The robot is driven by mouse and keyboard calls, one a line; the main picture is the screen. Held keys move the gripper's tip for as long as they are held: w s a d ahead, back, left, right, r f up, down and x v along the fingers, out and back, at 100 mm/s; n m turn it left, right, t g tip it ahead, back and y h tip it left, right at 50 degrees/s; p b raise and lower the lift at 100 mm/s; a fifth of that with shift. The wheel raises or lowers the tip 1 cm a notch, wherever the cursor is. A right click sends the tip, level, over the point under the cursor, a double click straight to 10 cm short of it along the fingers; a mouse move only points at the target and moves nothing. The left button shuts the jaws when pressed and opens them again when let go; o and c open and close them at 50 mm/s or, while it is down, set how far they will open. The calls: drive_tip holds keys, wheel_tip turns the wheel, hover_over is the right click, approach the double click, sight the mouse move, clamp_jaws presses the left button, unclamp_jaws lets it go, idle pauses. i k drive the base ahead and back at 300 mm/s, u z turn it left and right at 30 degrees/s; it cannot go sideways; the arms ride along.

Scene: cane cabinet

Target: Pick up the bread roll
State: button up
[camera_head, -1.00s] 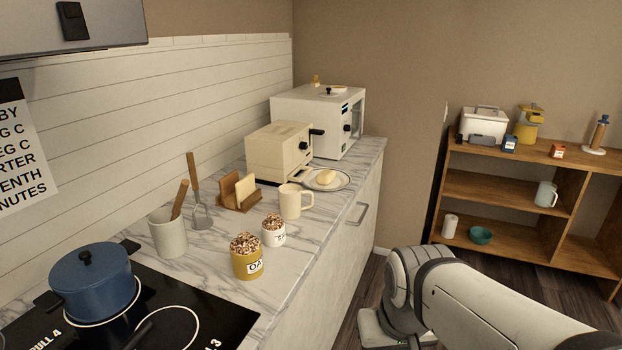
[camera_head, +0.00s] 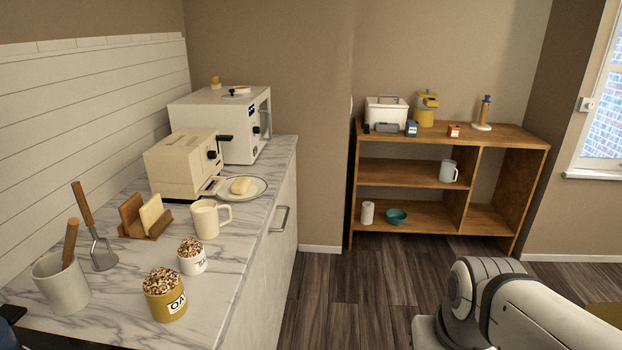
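The bread roll (camera_head: 240,185) is a small pale yellow oblong. It lies on a round white plate (camera_head: 258,193) near the right edge of the marble counter, beside the cream toaster oven (camera_head: 184,163). My arm shows at the lower right, over the floor and well apart from the counter. My gripper is outside the picture, so its state is hidden.
A cream mug (camera_head: 206,219) stands just in front of the plate. A white jar (camera_head: 192,261), a yellow jar (camera_head: 165,303) and a utensil crock (camera_head: 60,285) stand nearer on the counter (camera_head: 225,262). A wooden shelf (camera_head: 410,177) stands at the back. The floor between is clear.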

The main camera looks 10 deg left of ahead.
sight(240, 185)
drive_tip(key=z, duration=0.5)
drive_tip(key=i, duration=2.55)
drive_tip(key=u, duration=3.05)
drive_tip(key=i, duration=1)
drive_tip(key=u, duration=0.1)
